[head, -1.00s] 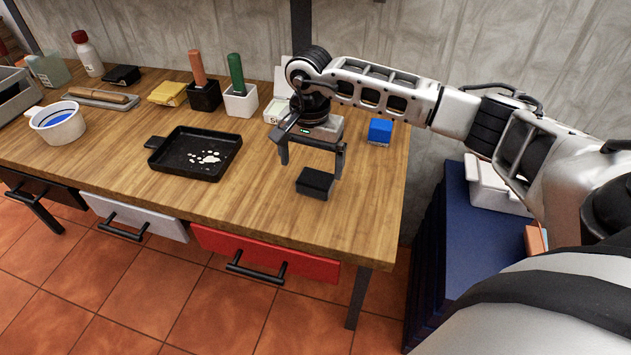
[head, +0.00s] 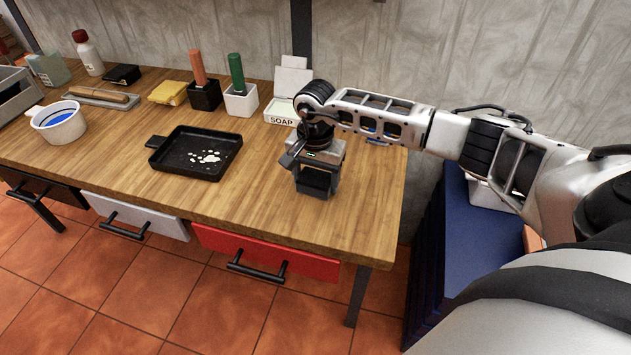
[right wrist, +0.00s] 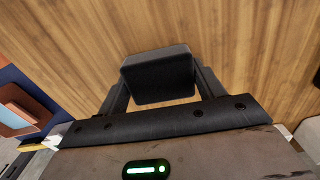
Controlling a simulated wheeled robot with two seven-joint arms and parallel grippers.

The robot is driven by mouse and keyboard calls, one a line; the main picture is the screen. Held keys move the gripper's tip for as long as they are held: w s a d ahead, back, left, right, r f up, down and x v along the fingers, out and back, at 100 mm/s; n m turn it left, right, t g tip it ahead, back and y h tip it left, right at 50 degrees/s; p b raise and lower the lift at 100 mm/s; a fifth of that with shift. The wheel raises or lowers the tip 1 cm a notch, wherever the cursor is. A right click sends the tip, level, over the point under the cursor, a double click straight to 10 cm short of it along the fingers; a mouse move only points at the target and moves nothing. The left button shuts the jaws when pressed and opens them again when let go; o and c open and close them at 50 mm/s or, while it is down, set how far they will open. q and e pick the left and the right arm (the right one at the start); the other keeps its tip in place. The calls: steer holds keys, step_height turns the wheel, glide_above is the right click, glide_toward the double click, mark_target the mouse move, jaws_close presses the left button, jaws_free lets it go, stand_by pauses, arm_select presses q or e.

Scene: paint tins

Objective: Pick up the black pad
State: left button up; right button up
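The black pad (head: 316,184) is a small dark block near the front right of the wooden table. My right gripper (head: 316,186) points down over it, with one finger against each side. In the right wrist view the black pad (right wrist: 158,78) sits between the two fingers, which touch its sides. No gap shows between pad and fingers. Whether the pad is clear of the tabletop I cannot tell. My left gripper is not in view.
A black tray (head: 178,156) with white spots lies left of my gripper. The tabletop (head: 225,198) in front of the tray is clear.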

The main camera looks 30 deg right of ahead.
steer(key=shift+r, duration=0.1)
steer(key=shift+r, duration=0.55)
steer(key=a+r+b, duration=0.2)
steer(key=a+r, duration=0.9)
steer(key=a, duration=0.3)
steer(key=shift+s+r, duration=0.2)
steer(key=shift+r, duration=0.2)
steer(key=shift+o, duration=0.3)
